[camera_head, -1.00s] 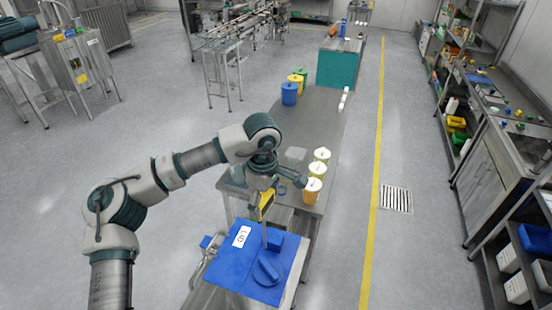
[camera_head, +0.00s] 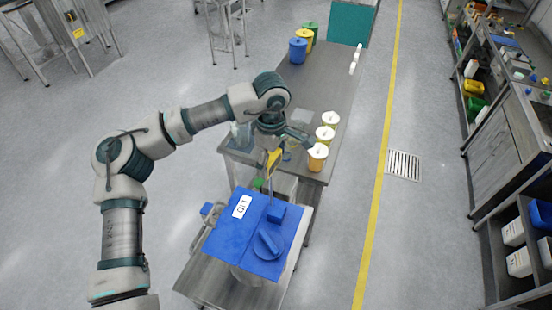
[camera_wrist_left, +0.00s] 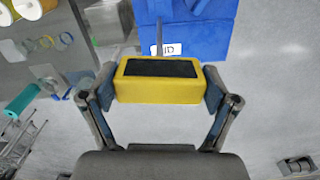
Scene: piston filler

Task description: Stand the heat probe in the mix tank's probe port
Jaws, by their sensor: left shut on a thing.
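The heat probe has a yellow body (camera_head: 274,160) with a dark face and a thin metal stem pointing down. My left gripper (camera_head: 271,150) is shut on the yellow body, which shows between its fingers in the left wrist view (camera_wrist_left: 158,90). The mix tank is under a blue cover (camera_head: 232,238) with a white "LID" label, a raised blue block and a round blue handle. The stem hangs at the cover's far edge, close to the blue block (camera_head: 277,213); I cannot tell whether it touches. I cannot make out the port opening. My right gripper is not in view.
A blue canister (camera_head: 298,50) stands farther back. A grey pipe fitting (camera_head: 208,222) is left of the cover.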

